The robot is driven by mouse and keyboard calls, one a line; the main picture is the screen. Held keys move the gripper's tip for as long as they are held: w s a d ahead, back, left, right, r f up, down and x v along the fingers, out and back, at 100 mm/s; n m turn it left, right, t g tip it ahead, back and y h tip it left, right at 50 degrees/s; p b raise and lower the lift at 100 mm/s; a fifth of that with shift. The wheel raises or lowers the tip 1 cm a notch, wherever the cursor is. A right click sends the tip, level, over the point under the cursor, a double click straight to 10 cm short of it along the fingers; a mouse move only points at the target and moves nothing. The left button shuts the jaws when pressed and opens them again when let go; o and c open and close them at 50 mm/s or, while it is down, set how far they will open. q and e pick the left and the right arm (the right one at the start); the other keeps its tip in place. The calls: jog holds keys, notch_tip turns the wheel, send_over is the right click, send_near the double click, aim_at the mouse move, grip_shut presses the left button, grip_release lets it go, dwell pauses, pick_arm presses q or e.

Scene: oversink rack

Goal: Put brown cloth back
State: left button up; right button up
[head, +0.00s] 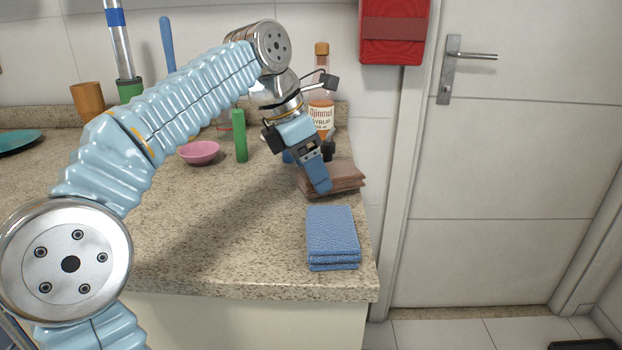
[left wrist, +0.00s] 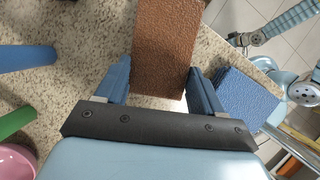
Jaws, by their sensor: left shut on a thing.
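The brown cloth (head: 345,176) is folded and lies at the right edge of the counter, in front of the syrup bottle. My left gripper (head: 318,188) is at its left side, pointing down. In the left wrist view the brown cloth (left wrist: 163,45) runs between the two blue fingers of my left gripper (left wrist: 158,75), which is shut on it. I cannot tell whether the cloth is lifted off the counter. A ribbed light blue arm of mine shows at the upper right of the wrist view; its dark end is too small to read.
A folded blue cloth stack (head: 332,236) lies just in front, near the counter's front right corner. The syrup bottle (head: 321,112) stands behind. The counter's front middle is clear.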

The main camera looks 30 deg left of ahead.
pick_arm(q)
jog(key=shift+f, duration=0.6)
jog(key=shift+f, duration=0.1)
jog(key=o, duration=1.1)
jog(key=shift+r, duration=0.25)
jog(key=p+v, duration=0.2)
jog(key=v, duration=0.9)
jog(key=shift+s+r+p, duration=0.25)
jog(key=shift+r+p, duration=0.05)
jog(key=shift+p, duration=0.05)
